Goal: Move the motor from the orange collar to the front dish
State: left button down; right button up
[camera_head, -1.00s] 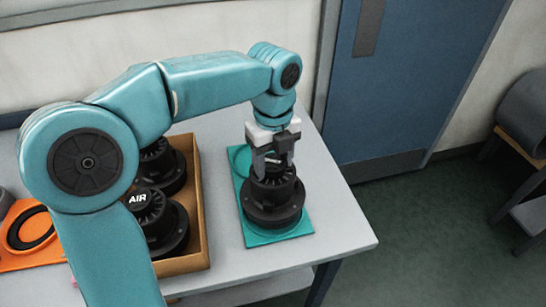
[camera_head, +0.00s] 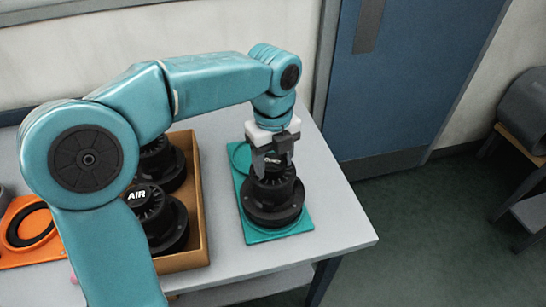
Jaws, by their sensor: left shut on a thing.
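My left gripper (camera_head: 273,160) points down and is shut on the top of a black motor (camera_head: 272,198). The motor is upright on the front part of a teal plate (camera_head: 296,230), over its front dish, which the motor mostly hides. The back dish (camera_head: 240,156) of the teal plate shows partly behind the gripper and looks empty. The orange collar (camera_head: 22,258) lies at the far left with a black ring in it and no motor. My right gripper is not in view.
A brown crate (camera_head: 203,225) with black motors (camera_head: 158,218) stands left of the teal plate, partly behind my left arm. The table (camera_head: 330,225) is bare to the right. A blue door (camera_head: 420,80) and a wooden-topped stand (camera_head: 522,148) are beyond it.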

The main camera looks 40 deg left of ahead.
pick_arm(q)
jog(key=shift+f, duration=0.25)
dwell(1.1)
jog(key=shift+c, duration=1.2)
grip_release()
jog(key=shift+o, duration=1.2)
jog(key=shift+f, duration=0.1)
notch_tip(320, 180, up, 7)
jog(key=p, duration=0.7)
